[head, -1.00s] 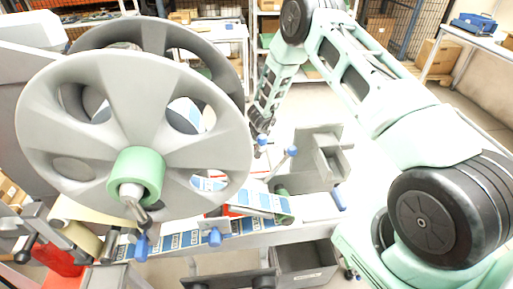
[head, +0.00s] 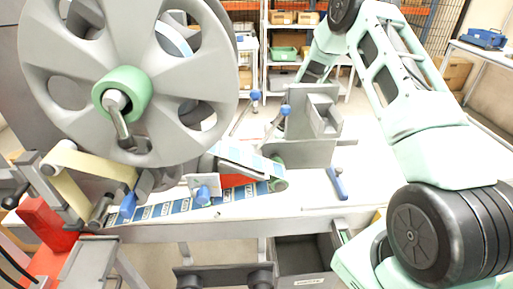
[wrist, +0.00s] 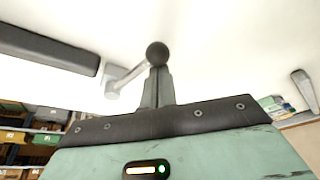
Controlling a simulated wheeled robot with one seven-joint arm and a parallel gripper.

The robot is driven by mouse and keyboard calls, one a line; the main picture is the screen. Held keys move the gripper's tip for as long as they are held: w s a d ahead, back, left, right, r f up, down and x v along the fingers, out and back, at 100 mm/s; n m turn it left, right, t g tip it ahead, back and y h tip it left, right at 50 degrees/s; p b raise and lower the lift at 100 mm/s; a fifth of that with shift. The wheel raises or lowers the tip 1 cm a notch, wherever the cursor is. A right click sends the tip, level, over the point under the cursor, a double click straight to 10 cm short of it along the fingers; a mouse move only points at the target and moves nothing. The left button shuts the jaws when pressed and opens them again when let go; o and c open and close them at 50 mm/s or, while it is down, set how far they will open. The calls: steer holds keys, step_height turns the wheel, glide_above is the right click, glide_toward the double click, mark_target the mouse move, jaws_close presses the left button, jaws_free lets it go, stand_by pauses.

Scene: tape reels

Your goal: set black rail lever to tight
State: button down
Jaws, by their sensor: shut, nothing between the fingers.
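In the wrist view a lever with a round black knob (wrist: 157,53) has a pale arm that slants down left to a small light block. My gripper (wrist: 157,72) points up at the knob with its grey fingers together and empty. The fingertips overlap the knob's lower edge in the picture; I cannot tell whether they touch it. In the head view my forearm runs down behind the grey bracket, which hides my gripper. I cannot make out the black lever there, nor any tight mark.
A big grey reel (head: 130,75) with a green hub fills the left of the head view. Blue-tipped levers (head: 335,182) stand along the white machine deck. A dark bar (wrist: 45,48) crosses the wrist view's upper left.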

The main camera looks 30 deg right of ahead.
steer(key=shift+s+d+n+y+b, duration=0.4)
steer(key=shift+s+d+n+b, duration=0.3)
steer(key=shift+n+b, duration=0.5)
steer(key=shift+d, duration=0.1)
steer(key=shift+w, duration=0.1)
steer(key=shift+w+a+r, duration=0.1)
steer(key=shift+w+a, duration=0.05)
steer(key=shift+a, duration=0.05)
steer(key=w, duration=0.1)
steer(key=w+a+r, duration=0.1)
steer(key=w, duration=0.1)
steer(key=shift+w+a+r, duration=0.1)
steer(key=shift+a+r, duration=0.05)
steer(key=shift+r, duration=0.05)
steer(key=b+v, duration=0.1)
steer(key=v, duration=0.8)
steer(key=shift+a+r, duration=0.15)
steer(key=shift+a, duration=0.05)
